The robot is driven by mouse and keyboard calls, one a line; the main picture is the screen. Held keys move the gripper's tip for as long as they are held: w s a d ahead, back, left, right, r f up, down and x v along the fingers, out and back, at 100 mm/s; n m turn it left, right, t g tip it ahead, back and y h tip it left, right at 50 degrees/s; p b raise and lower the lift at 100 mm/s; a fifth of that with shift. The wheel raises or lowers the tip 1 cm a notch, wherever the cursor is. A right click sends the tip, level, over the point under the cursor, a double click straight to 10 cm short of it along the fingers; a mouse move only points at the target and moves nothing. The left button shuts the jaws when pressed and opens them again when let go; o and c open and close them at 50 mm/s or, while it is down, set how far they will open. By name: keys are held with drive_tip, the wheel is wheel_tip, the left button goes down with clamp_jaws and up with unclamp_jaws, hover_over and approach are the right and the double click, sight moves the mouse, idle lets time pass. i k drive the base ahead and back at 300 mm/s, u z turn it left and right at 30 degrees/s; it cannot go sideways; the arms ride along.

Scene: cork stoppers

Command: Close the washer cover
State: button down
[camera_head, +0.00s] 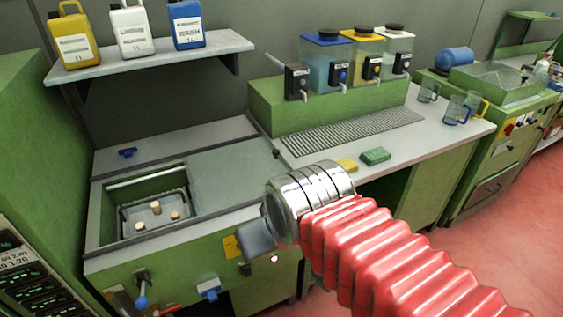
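The washer (135,275) is a green unit at the left with a grey top. Its square basin is open, and a tray (130,222) inside holds a few cork stoppers (156,208). A flat grey panel (232,160) lies right of the opening and looks like the cover; a small dark knob (276,153) stands at its right edge. My gripper (257,238) is in front of the washer's front right part, at the end of my red-sleeved arm. Its grey fingers point left, apart from the panel in the picture. I cannot tell whether they are open or shut.
A shelf (150,62) with yellow, white and blue jugs hangs above the washer. Dispensers (335,65) stand on a green block at the back right. A sponge (375,155) and glass mugs (458,110) are on the right counter. A blue-handled valve (141,300) sticks out in front.

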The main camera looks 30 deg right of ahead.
sight(276, 152)
drive_tip(key=u, duration=1.35)
drive_tip(key=k, duration=0.8)
drive_tip(key=z, duration=0.8)
drive_tip(key=i, duration=1)
drive_tip(key=z, duration=0.05)
